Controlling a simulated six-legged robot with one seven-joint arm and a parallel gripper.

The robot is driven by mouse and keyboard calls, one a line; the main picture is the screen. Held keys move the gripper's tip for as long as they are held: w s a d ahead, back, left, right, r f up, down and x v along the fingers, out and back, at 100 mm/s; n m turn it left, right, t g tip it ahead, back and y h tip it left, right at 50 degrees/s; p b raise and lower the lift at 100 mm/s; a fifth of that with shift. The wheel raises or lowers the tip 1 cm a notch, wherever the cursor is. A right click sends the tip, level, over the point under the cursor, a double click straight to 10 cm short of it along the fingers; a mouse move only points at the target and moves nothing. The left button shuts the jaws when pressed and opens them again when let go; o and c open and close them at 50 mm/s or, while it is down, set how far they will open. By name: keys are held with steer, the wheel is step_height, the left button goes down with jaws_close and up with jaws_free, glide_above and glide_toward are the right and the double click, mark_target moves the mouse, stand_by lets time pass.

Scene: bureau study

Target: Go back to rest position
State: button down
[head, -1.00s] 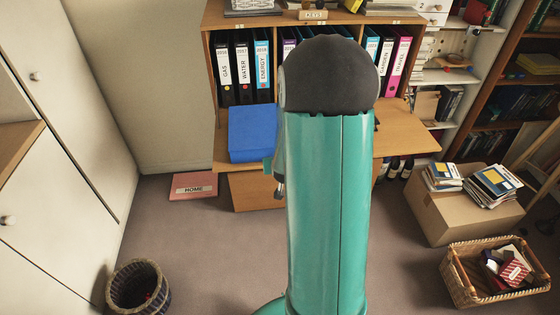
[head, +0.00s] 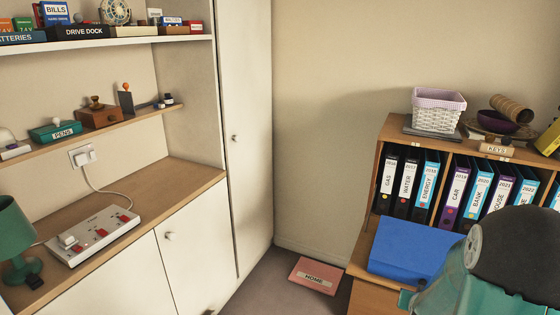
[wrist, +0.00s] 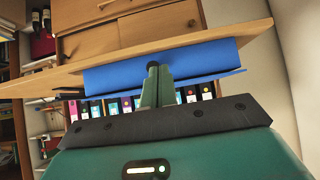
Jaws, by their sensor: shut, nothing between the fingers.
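My gripper (wrist: 157,72) shows in the wrist view, its two slim green fingers together and nothing between them. The fingertips overlap the blue folder (wrist: 205,60) in that view; I cannot tell whether they touch it. In the head view my arm fills the lower right corner and the fingertips are not clear. The blue folder (head: 408,249) lies on the bureau's wooden leaf, below the row of binders. A pink mat marked HOME (head: 314,276) lies on the floor, left of the bureau.
The bureau (head: 364,245) holds several labelled binders (head: 408,185), with a white basket (head: 438,112) on top. A white cabinet (head: 190,262) at left carries a power strip (head: 93,236) and a green lamp (head: 15,235). A strip of floor near the mat is clear.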

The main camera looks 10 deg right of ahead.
steer(key=s+a+r+n+y, duration=0.2)
steer(key=a+r+n+y, duration=0.1)
steer(key=a+r, duration=1.15)
steer(key=s+a+r+n+g+y, duration=0.1)
steer(key=s+a+r+n, duration=0.1)
steer(key=s+a+r, duration=0.2)
steer(key=s+a+r+n+g+y, duration=0.1)
steer(key=s+a+r, duration=0.4)
steer(key=s+a, duration=0.6)
steer(key=shift+s+a+n+g, duration=0.3)
steer(key=shift+s+n, duration=0.1)
steer(key=shift+s, duration=0.15)
